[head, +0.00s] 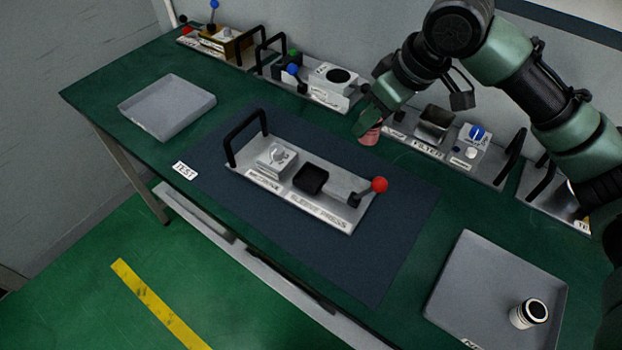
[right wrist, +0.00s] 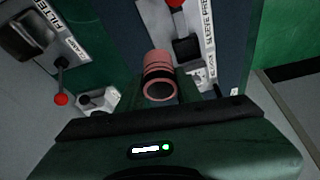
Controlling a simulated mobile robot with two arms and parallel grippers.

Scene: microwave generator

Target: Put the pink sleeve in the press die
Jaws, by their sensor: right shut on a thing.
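The pink sleeve (head: 371,134) is held by my right gripper (head: 367,122), above the table behind the sleeve press. In the right wrist view the sleeve (right wrist: 158,72) is a ribbed pink tube with a dark open end towards the camera. The sleeve press (head: 335,210) is a grey panel on the dark blue mat, with a black handle, a knob block and a red-tipped lever (head: 379,184). Its black square die (head: 311,178) looks empty and is apart from the sleeve. It also shows in the right wrist view (right wrist: 187,49). My left gripper is out of view.
The filter unit (head: 436,125) stands just right of the sleeve. Other panels with handles and levers (head: 330,82) line the back edge. Another tray (head: 480,285) at right holds a black-and-white cylinder (head: 528,313). The mat (head: 400,215) has free room.

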